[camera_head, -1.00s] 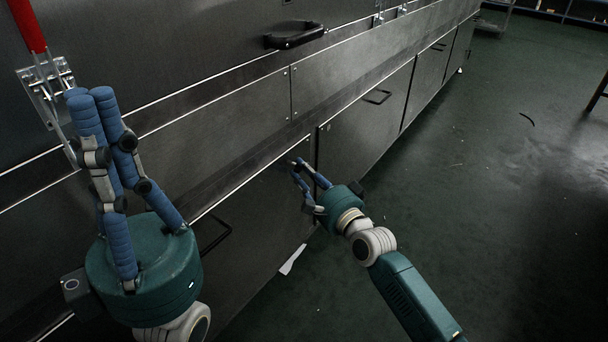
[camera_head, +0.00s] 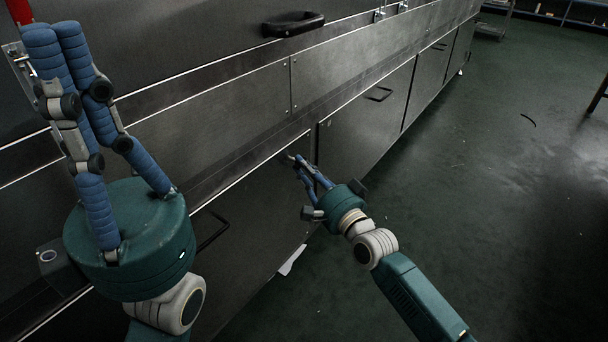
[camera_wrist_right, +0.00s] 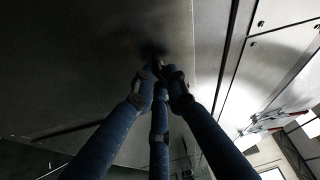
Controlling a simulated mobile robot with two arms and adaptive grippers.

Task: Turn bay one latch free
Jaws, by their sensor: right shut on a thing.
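My right gripper (camera_head: 295,161) is at the upper right part of a dark lower door panel (camera_head: 262,205) of the dryer. In the right wrist view its blue fingers (camera_wrist_right: 158,74) come together at the tips, shut on a small dark thing at the panel face. That thing is at the place of the latch (camera_wrist_right: 155,62), but the fingers hide most of it and its angle cannot be read. My left gripper (camera_head: 54,32) is at the upper left, its fingertips close together in front of a metal bracket; whether it is shut cannot be told.
A red handle (camera_head: 19,11) shows at the top left corner. A black grip handle (camera_head: 293,24) is on the upper panel. Other lower doors with bar handles (camera_head: 378,94) run off to the right. The green floor (camera_head: 480,180) at the right is mostly clear.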

